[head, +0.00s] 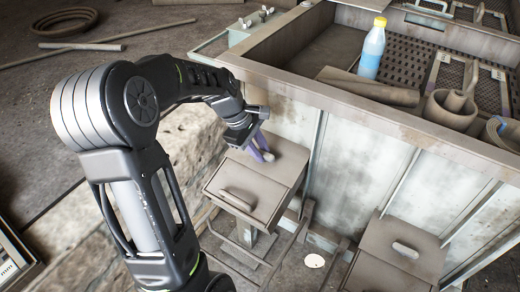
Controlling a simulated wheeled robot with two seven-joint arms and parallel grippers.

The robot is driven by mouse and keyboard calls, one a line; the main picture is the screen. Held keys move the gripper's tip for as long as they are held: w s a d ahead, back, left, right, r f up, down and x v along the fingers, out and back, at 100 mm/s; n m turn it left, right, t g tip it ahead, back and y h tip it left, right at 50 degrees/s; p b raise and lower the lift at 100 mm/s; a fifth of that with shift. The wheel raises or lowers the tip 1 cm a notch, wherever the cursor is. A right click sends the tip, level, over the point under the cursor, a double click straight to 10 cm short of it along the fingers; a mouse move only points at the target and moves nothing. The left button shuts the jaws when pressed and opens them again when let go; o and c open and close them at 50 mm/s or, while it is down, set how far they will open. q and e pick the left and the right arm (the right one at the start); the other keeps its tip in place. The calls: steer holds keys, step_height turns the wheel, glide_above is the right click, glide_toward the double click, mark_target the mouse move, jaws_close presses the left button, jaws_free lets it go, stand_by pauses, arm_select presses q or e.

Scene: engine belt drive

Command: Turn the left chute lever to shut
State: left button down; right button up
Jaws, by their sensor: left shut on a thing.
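The left chute (254,182) is a brown metal box on the side of the large bin, with a pale handle (238,200) on its sloping front. My left arm comes in from the left and reaches down to the top of this chute. My left gripper (262,152) is shut on the small chute lever (269,156) there. The fingers and wrist hide most of the lever, so I cannot tell its exact angle. My right gripper is not in view.
The bin (365,112) has a raised rim close to my left wrist. A second chute (395,255) stands to the right. Hoses (66,20) lie on the floor.

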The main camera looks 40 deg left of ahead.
arm_select(q)
steer(key=c, duration=1.3)
jaws_free()
steer(key=shift+r, duration=0.1)
steer(key=v, duration=0.7)
steer(key=shift+s+a+r, duration=0.1)
steer(key=shift+r, duration=0.2)
